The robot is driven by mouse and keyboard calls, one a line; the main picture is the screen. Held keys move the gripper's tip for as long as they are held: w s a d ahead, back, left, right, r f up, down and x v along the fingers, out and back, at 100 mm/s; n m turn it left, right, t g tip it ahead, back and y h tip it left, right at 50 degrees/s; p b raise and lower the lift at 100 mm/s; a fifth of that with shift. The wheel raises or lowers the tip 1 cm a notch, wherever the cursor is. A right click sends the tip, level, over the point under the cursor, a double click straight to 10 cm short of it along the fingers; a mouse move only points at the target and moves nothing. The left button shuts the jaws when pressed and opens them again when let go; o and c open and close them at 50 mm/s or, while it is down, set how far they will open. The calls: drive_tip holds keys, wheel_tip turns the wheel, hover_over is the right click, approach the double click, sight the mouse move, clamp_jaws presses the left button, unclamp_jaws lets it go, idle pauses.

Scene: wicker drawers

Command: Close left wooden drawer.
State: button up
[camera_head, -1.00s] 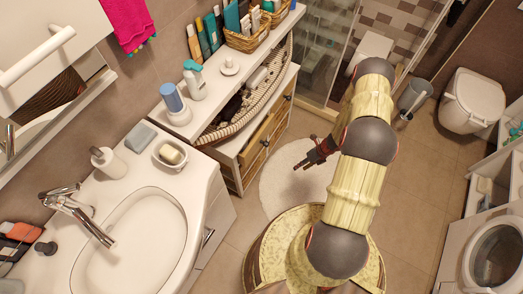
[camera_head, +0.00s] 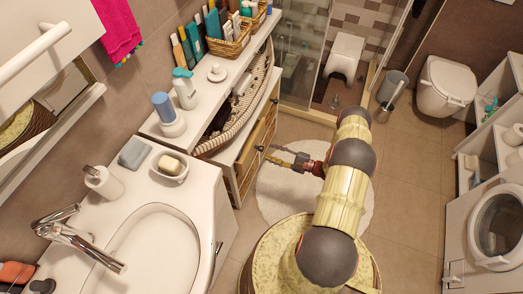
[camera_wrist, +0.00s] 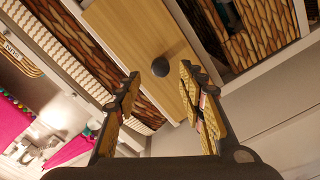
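The left wooden drawer (camera_head: 247,158) is in the low white cabinet, with a dark round knob (camera_head: 260,148). In the wrist view, a light wooden drawer front (camera_wrist: 135,40) with a dark knob (camera_wrist: 160,67) lies ahead of my gripper (camera_wrist: 160,75). My gripper is open and empty, with one finger on each side of the knob in that view. I cannot tell whether it touches the front. In the head view, my gripper (camera_head: 280,154) is just right of the knob. How far the drawer stands out is hard to tell.
The cabinet top (camera_head: 215,100) holds bottles and wicker baskets (camera_head: 230,40). The sink counter (camera_head: 200,190) is to the left. A round white rug (camera_head: 350,205) lies on the floor below my arm. The toilet (camera_head: 447,85) and washing machine (camera_head: 490,230) are at the right.

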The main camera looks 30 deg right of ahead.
sight(262, 150)
drive_tip(key=b+x, duration=0.1)
drive_tip(key=x, duration=0.4)
drive_tip(key=shift+w+a, duration=0.25)
drive_tip(key=shift+a, duration=0.05)
drive_tip(key=shift+c, duration=1.3)
drive_tip(key=c, duration=0.7)
drive_tip(key=shift+f, duration=0.1)
clamp_jaws()
